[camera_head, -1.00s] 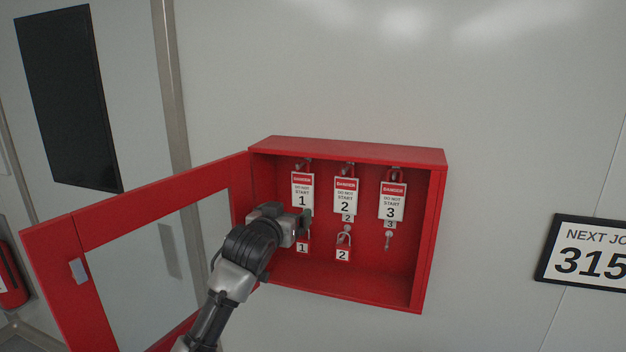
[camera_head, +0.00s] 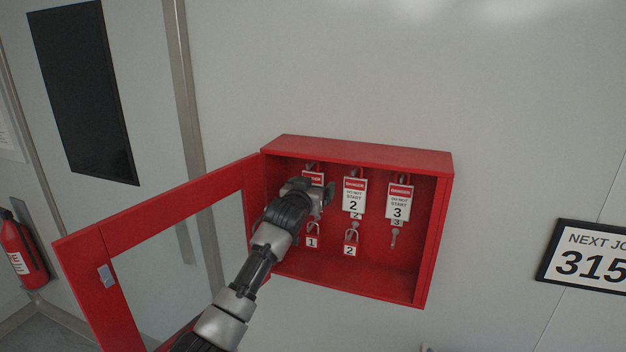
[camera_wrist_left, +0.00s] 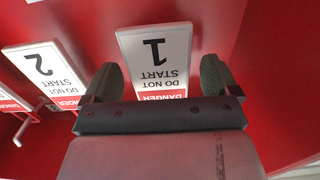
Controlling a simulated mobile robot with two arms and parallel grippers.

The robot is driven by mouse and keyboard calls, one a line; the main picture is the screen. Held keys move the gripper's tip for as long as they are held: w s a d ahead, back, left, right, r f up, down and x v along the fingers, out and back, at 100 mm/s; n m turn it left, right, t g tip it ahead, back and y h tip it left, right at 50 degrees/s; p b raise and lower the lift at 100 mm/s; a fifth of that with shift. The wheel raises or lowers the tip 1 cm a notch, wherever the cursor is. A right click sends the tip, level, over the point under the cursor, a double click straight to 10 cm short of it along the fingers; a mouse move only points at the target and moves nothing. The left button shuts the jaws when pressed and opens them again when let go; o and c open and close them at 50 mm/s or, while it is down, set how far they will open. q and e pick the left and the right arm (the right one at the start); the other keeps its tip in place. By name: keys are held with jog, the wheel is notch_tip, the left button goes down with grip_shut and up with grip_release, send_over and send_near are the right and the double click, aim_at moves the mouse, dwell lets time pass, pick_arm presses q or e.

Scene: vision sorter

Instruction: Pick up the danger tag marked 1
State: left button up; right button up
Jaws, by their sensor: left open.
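The danger tag marked 1 (camera_head: 313,178) hangs on the upper row inside the red cabinet; in the head view my gripper covers most of it. In the left wrist view the tag (camera_wrist_left: 156,56) appears upside down, white with a red band, between the two fingers. My left gripper (camera_head: 326,190) is open in front of the tag; its fingers (camera_wrist_left: 160,83) stand on either side with a gap showing. I cannot tell how far the fingertips are from the tag in depth. My right gripper is not in view.
Danger tags 2 (camera_head: 354,196) and 3 (camera_head: 398,201) hang to the right. Padlocks 1 (camera_head: 312,241) and 2 (camera_head: 350,249) hang below. The red cabinet (camera_head: 360,152) has its door (camera_head: 160,208) swung open to the left, beside my arm.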

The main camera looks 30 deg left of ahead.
pick_arm(q)
jog(key=shift+w+f, duration=0.1)
jog(key=shift+w, duration=0.25)
jog(key=shift+s, duration=0.1)
jog(key=shift+c, duration=1.2)
jog(key=c, duration=0.8)
jog(key=shift+o, duration=0.2)
